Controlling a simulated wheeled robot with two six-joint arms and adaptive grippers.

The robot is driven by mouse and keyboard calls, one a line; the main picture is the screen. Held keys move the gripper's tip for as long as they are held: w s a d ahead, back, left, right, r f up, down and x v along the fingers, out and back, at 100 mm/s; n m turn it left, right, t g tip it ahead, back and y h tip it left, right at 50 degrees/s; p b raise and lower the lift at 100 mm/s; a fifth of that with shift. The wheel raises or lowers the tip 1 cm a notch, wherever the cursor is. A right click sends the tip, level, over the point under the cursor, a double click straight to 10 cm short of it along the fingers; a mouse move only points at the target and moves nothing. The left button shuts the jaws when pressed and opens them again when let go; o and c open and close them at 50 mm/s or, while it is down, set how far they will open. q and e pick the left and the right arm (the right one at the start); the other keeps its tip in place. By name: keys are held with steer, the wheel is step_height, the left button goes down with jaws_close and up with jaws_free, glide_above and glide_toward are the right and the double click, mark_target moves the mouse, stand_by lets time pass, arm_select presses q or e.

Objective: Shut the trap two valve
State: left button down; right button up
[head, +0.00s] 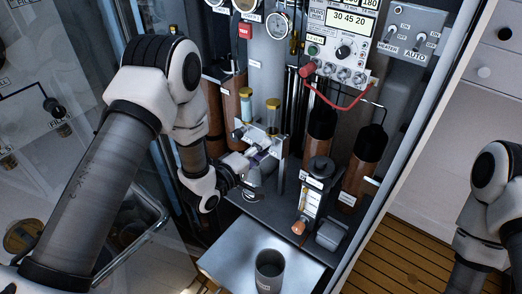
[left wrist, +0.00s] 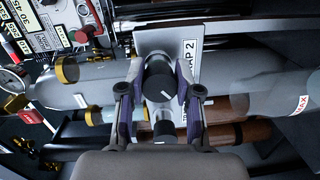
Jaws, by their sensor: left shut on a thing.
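The trap two valve shows in the left wrist view as a black round knob (left wrist: 158,70) on a grey metal plate (left wrist: 150,40) with a partly hidden "TRAP 2" label (left wrist: 190,58). My left gripper (left wrist: 158,88) has a finger on each side of this knob and is shut on it. In the head view my left gripper (head: 250,158) is at the bracket plate (head: 281,152) below two yellow-capped glass tubes, and it largely hides the knob there. My right arm shows at the right edge of the head view; its gripper is out of view.
A smaller black knob (left wrist: 163,130) lies close below the gripped one. Brown cylinders (head: 321,128) and a flowmeter (head: 311,201) stand right of the left gripper. A red hose (head: 340,105) hangs from the control box. A dark cup (head: 269,272) stands on the metal shelf (head: 228,262).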

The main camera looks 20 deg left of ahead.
arm_select(q)
steer(key=m, duration=0.3)
steer(key=shift+w, duration=0.15)
steer(key=m+y+b, duration=0.1)
steer(key=m, duration=0.2)
steer(key=shift+m, duration=0.4)
steer(key=m+b, duration=0.1)
steer(key=m, duration=0.2)
steer(key=shift+a+f, duration=0.1)
steer(key=m+b, duration=0.1)
steer(key=m, duration=0.2)
steer(key=shift+m+t+y, duration=0.3)
steer(key=m+b, duration=0.3)
steer(key=m, duration=0.2)
steer(key=shift+w+a+m+y, duration=0.1)
steer(key=shift+a+m+y, duration=0.05)
steer(key=shift+m+y, duration=0.25)
steer(key=m+b, duration=0.3)
steer(key=m, duration=0.1)
steer(key=shift+t, duration=0.4)
steer(key=shift+m, duration=0.3)
